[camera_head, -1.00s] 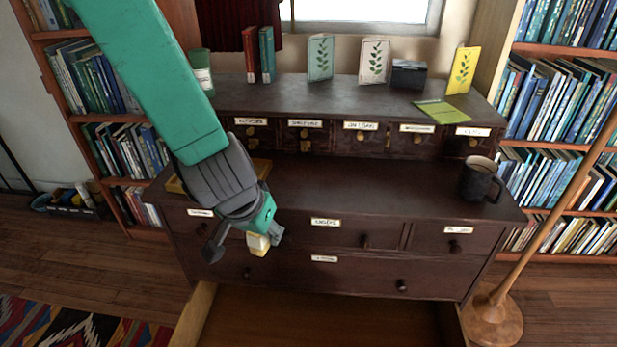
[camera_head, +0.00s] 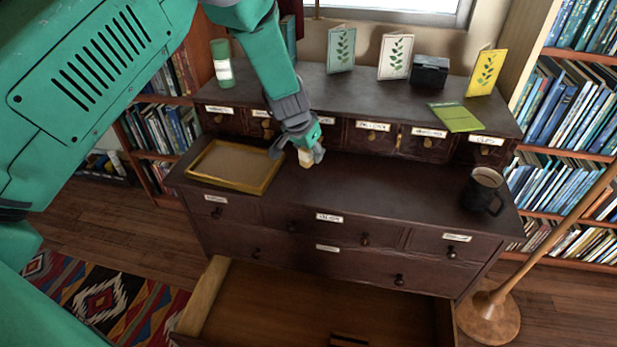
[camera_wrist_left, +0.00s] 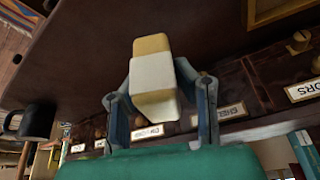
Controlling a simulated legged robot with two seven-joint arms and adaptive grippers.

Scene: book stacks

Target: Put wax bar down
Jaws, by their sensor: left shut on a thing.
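I cannot tell whether the bar touches the desktop. My right gripper is out of view.
A yellow-rimmed tray (camera_head: 270,183) lies on the desktop's left. A dark mug (camera_head: 483,190) stands at its right end. Small labelled drawers (camera_head: 372,138) line the back, with cards and a dark box (camera_head: 430,72) above. A lower drawer (camera_head: 300,305) is open. The desktop's middle is clear.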

